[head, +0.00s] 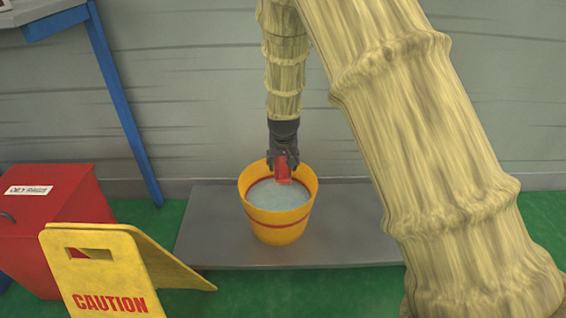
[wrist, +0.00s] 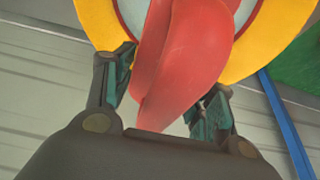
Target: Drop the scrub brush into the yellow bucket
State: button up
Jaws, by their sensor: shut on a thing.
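The yellow bucket (head: 279,226) stands on a grey platform in the head view, with a red band and greyish contents inside. My gripper (head: 283,164) points down over the bucket's opening and is shut on a red thing, which I take to be the scrub brush (head: 283,172). In the wrist view the red brush (wrist: 184,62) sits between the fingers of my gripper (wrist: 165,85). The bucket's yellow rim (wrist: 98,22) shows beyond it. The brush's bristles are not clearly visible. I cannot tell whether the brush touches the contents.
The grey platform (head: 212,245) lies on a green floor by the wall. A yellow caution sign (head: 105,270) stands at the front left, before a red oily-rags bin (head: 70,212). A blue table leg (head: 125,105) is at the left. My arm covers much of the right side.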

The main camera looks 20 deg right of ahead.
aim_at(284, 160)
jog(key=shift+f+b, duration=0.4)
jog(key=shift+f, duration=0.2)
jog(key=o, duration=1.2)
jog(key=shift+c, duration=0.2)
jog(key=shift+r, duration=0.1)
jog(key=shift+v, duration=5.95)
jog(key=shift+s, duration=0.1)
